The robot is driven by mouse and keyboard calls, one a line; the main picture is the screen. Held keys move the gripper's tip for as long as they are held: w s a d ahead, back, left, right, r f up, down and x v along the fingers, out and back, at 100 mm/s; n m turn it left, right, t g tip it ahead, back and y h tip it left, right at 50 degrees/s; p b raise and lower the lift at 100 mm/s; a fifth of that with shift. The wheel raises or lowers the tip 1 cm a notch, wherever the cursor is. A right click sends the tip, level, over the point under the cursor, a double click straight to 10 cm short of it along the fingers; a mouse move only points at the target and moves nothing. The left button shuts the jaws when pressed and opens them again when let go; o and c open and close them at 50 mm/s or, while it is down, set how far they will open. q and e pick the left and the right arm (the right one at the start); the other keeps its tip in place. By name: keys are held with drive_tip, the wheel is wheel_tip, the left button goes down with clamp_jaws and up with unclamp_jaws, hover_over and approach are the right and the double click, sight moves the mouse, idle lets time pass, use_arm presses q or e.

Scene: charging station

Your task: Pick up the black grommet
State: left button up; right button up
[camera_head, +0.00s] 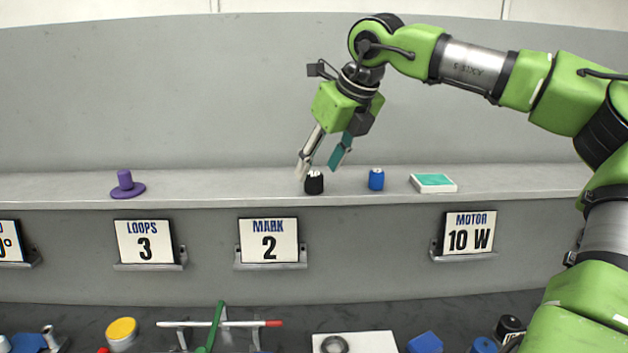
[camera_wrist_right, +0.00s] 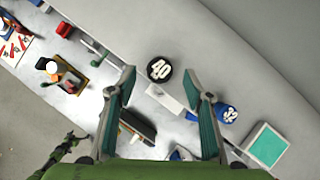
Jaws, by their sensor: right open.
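The black grommet (camera_head: 314,182) is a small dark cylinder standing upright on the grey shelf (camera_head: 220,188). In the right wrist view the black grommet (camera_wrist_right: 158,70) shows its round top marked 40, between and beyond the fingertips. My right gripper (camera_head: 320,167) points down just above it, with its fingers spread and nothing between them. Whether a fingertip touches the grommet cannot be told. My left gripper is not in view.
A blue cylinder (camera_head: 376,179), marked 32 on top, stands close to the right. A green-topped white block (camera_head: 433,183) lies farther right. A purple flanged piece (camera_head: 125,185) stands at left. Sign cards hang below the shelf edge. A cluttered lower surface (camera_head: 280,338) lies beneath.

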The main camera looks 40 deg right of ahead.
sight(315, 174)
drive_tip(key=p+x, duration=0.1)
drive_tip(key=x, duration=0.2)
drive_tip(key=shift+w+f, duration=0.15)
drive_tip(key=shift+f, duration=0.1)
drive_tip(key=shift+w+d+f, duration=0.15)
drive_tip(key=shift+w+f, duration=0.15)
drive_tip(key=shift+f, duration=0.05)
drive_tip(key=shift+s+r, duration=0.1)
drive_tip(key=shift+s, duration=0.05)
drive_tip(key=c, duration=1)
drive_tip(key=shift+r, duration=0.1)
